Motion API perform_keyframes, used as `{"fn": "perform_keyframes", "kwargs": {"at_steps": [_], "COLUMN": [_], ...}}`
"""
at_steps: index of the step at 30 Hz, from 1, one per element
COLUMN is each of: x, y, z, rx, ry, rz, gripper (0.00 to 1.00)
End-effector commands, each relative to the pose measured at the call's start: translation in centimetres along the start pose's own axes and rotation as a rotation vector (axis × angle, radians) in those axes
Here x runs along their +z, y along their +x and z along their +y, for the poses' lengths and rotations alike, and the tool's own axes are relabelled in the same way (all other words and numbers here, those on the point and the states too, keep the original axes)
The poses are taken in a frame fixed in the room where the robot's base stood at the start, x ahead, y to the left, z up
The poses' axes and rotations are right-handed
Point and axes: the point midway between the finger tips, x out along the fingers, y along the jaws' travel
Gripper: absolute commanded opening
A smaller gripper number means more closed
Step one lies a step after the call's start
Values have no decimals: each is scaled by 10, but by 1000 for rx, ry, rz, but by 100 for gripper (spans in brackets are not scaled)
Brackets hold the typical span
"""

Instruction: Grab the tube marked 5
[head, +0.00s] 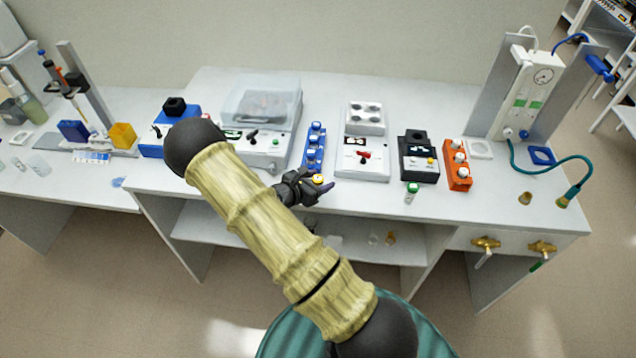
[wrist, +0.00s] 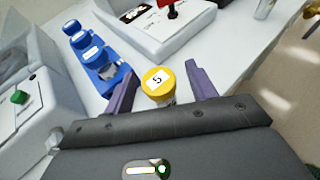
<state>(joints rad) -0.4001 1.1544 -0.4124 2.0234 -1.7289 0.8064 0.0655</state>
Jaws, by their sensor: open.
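The tube marked 5 (wrist: 158,84) has a yellow cap with a white label reading 5. In the wrist view it stands between the two purple fingers of my gripper (wrist: 158,88), which are open and apart from it on both sides. Its lower body is mostly hidden by the gripper. In the head view its yellow cap (head: 319,179) shows just in front of the blue rack, beside my gripper (head: 322,189).
A blue rack (wrist: 112,73) with several blue-capped tubes stands just behind the tube. A white device with a red lever (head: 362,160) is to the right, and a lidded white machine (head: 270,150) to the left. An orange rack (head: 456,178) and a green-capped tube (head: 412,189) stand farther right.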

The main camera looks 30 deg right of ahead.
Motion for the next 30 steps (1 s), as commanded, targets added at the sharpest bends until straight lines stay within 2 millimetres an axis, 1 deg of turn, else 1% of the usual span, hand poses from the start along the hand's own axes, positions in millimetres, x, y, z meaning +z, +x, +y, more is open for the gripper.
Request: {"fn": "perform_keyframes", "kwargs": {"at_steps": [14, 17, 21, 22, 30], "x": [0, 0, 0, 0, 0], "y": [0, 0, 0, 0, -1], "z": [0, 0, 0, 0, 0], "rx": [0, 0, 0, 0, 0], "ry": [0, 0, 0, 0, 0], "rz": [0, 0, 0, 0, 0], "gripper": [57, 39, 11, 9, 8]}}
